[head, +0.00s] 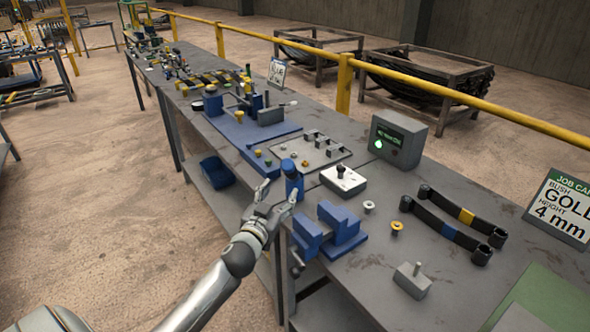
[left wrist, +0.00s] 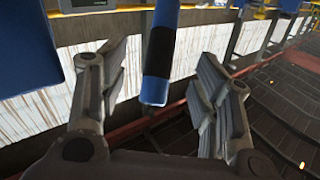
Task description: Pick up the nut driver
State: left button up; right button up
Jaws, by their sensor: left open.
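The nut driver (head: 291,180), with a blue handle and a dark band, stands upright at the near edge of the workbench. In the left wrist view the nut driver (left wrist: 160,52) hangs down between my fingers, its blue end lowest. My left gripper (head: 275,199) is open, just off the bench edge, with one finger on each side of the handle. Gaps show between the handle and both fingers in the wrist view. The driver's far end is cut off there. My right gripper is not in view.
A blue vise (head: 329,230) sits just right of the driver. A white box with a black knob (head: 343,181) and a grey plate with clips (head: 310,151) lie behind. Two dark spring arms (head: 447,228) lie farther right. Floor is open left of the bench.

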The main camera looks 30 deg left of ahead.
aim_at(288, 177)
pick_arm(q)
jog(key=x, duration=0.5)
jog(key=shift+w+a+r+p, duration=0.1)
jog(key=shift+w+r+p, duration=0.1)
jog(key=shift+p, duration=0.15)
jog(key=shift+f+p+x, duration=0.2)
jog(key=shift+p+x, duration=0.2)
jog(key=shift+x, duration=1.85)
jog(key=shift+w+a, duration=0.3)
jog(key=shift+w, duration=0.1)
pick_arm(e)
jog(key=shift+w+r, duration=0.1)
jog(key=shift+r, duration=0.65)
pick_arm(q)
grip_shut()
jog(key=shift+r, duration=0.15)
